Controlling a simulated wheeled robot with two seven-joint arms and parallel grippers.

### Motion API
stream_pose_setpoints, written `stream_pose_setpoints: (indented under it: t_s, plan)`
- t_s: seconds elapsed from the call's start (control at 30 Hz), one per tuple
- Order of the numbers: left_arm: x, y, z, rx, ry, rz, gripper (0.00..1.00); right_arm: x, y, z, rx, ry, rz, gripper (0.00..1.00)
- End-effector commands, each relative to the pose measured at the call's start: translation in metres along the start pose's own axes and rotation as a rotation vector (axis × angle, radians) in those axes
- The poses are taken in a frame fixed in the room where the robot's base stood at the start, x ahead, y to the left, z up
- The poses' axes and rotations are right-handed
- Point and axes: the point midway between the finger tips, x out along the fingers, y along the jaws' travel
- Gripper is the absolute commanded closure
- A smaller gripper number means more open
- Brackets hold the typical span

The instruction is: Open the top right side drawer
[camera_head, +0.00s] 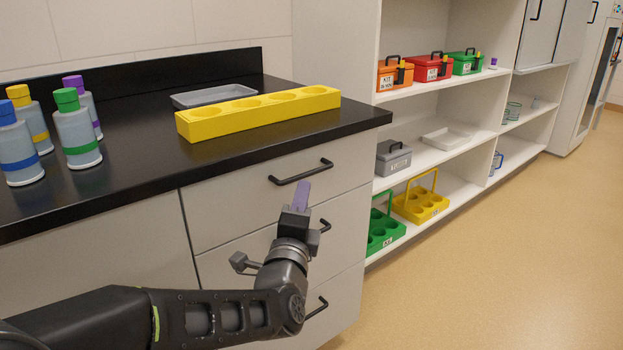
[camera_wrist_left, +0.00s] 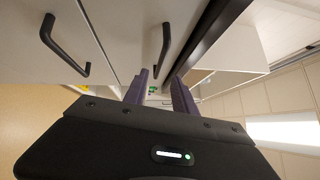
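The top right drawer (camera_head: 240,205) is the grey front just under the black counter edge, and it looks closed. Its black bar handle (camera_head: 301,172) is mid-front; it also shows in the left wrist view (camera_wrist_left: 165,45). My left gripper (camera_head: 302,190), with purple fingers, is just below the handle's right half in the head view. In the left wrist view my left gripper (camera_wrist_left: 160,78) is open, and the near end of the handle appears between the fingertips. I cannot tell whether they touch. My right gripper is not in view.
Lower drawer handles (camera_head: 323,226) sit beneath. The black counter (camera_head: 130,190) holds a yellow rack (camera_head: 258,115), a grey tray (camera_head: 214,95) and several capped bottles (camera_head: 76,135). Open shelves (camera_head: 440,140) with boxes stand right. The floor (camera_head: 500,260) is clear.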

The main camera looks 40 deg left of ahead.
Motion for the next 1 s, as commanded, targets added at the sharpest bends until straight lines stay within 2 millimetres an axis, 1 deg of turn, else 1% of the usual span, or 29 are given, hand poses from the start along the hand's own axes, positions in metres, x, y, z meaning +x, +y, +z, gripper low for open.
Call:
stream_pose_setpoints:
  t_s: [0.13, 0.27, 0.5, 0.53, 0.57, 0.6, 0.7, 0.8, 0.9, 1.0]
  plan:
    - [0.001, 0.000, 0.000, -0.001, 0.001, 0.001, 0.68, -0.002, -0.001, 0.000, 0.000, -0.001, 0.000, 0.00]
    - [0.006, -0.002, 0.000, -0.002, 0.001, 0.004, 0.68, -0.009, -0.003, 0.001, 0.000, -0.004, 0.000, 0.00]
    - [0.027, -0.005, 0.000, -0.003, 0.002, 0.007, 0.68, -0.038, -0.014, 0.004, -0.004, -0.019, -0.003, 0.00]
    - [0.030, -0.002, 0.000, -0.002, 0.003, 0.005, 0.68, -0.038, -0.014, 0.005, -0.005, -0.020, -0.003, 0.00]
    - [0.036, 0.002, -0.001, -0.003, 0.001, 0.001, 0.68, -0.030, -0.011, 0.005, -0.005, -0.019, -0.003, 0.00]
    - [0.043, 0.003, -0.001, -0.004, 0.001, 0.001, 0.68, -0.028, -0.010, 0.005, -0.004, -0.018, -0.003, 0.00]
    - [0.059, 0.002, -0.001, -0.004, 0.001, 0.001, 0.68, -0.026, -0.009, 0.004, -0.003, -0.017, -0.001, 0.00]
    - [0.070, 0.002, -0.001, -0.004, 0.001, 0.001, 0.68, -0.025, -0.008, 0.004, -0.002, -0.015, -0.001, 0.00]
    - [0.077, 0.001, -0.001, -0.003, 0.002, 0.001, 0.68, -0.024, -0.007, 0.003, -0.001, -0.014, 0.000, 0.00]
    - [0.078, 0.001, -0.001, -0.003, 0.002, 0.001, 0.68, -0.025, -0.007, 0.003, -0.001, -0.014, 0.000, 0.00]
